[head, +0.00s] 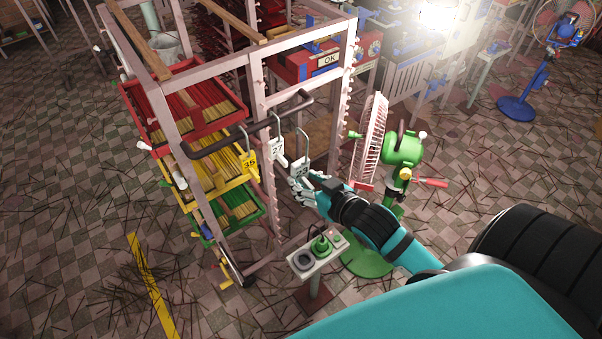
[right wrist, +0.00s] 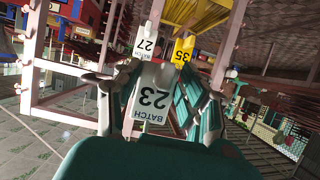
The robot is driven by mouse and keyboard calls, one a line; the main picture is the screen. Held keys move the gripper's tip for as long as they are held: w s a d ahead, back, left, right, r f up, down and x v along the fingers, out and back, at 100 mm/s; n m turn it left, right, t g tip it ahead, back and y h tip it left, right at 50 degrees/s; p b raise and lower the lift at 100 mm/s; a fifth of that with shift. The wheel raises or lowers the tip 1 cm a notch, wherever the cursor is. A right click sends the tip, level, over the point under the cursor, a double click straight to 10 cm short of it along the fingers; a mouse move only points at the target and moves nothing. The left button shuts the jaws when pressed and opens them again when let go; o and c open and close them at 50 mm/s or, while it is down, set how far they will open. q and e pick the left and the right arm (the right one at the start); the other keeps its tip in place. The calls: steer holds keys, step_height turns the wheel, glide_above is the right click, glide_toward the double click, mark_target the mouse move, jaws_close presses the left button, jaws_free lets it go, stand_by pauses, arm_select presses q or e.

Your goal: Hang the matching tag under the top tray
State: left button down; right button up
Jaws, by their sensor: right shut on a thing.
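My right gripper (head: 306,186) is shut on a white tag reading "BATCH 23" (right wrist: 152,97), upside down in the right wrist view. In the head view this tag (head: 301,168) has a wire hook rising towards a dark bar (head: 235,132) on the rack; I cannot tell if the hook touches the bar. A white tag "27" (head: 277,149) and a yellow tag "35" (head: 250,163) hang beside it to the left. The red top tray (head: 185,140), holding incense sticks, sits above a yellow tray (head: 184,192) and a green tray (head: 208,229). My left gripper is not in view.
The pinkish rack frame (head: 253,80) stands left of my gripper. A green fan (head: 400,150) stands close on the right. A small pedestal with a green button (head: 320,245) is below my forearm. Sticks litter the open tiled floor at left.

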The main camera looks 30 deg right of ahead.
steer(key=shift+s+d+p, duration=0.15)
steer(key=shift+s+p, duration=0.25)
steer(key=shift+s, duration=1.6)
